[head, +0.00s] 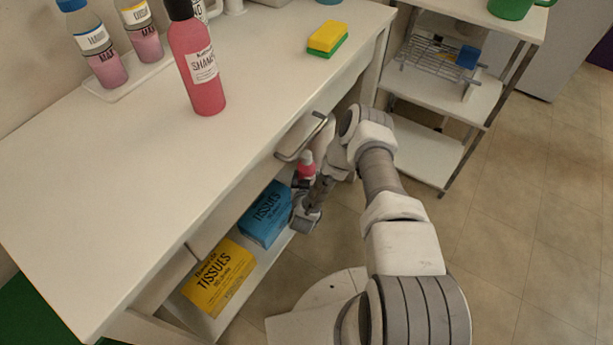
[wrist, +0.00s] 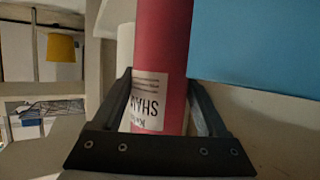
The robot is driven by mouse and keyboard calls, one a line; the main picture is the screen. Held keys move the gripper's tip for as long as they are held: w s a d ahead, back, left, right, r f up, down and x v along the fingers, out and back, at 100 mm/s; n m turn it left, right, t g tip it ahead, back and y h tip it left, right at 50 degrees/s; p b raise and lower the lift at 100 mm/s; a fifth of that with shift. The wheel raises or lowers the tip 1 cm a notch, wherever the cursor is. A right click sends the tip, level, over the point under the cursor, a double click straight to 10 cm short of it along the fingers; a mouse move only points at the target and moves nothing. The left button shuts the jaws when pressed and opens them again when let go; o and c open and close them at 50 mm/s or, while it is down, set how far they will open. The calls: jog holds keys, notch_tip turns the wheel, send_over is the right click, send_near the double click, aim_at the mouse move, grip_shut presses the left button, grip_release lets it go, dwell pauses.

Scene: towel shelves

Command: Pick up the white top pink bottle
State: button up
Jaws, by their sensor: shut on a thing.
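The white top pink bottle (head: 306,170) shows at the lower shelf under the counter, its pale cap above a pink body. In the wrist view its pink body (wrist: 163,45) with a white label stands between the two fingers. My gripper (wrist: 160,78) is shut on it, one finger on each side. In the head view my gripper (head: 303,192) is beside the blue tissue box and partly hidden by my wrist. The bottle's lower part is hidden there, so I cannot tell whether it touches the shelf.
A blue tissue box (head: 266,214) and a yellow one (head: 219,277) stand on the lower shelf. A black-capped pink shampoo bottle (head: 196,68) and a sponge (head: 328,37) are on the counter. A trolley (head: 440,165) stands right.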

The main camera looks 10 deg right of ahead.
grip_shut()
jog(key=shift+r, duration=0.1)
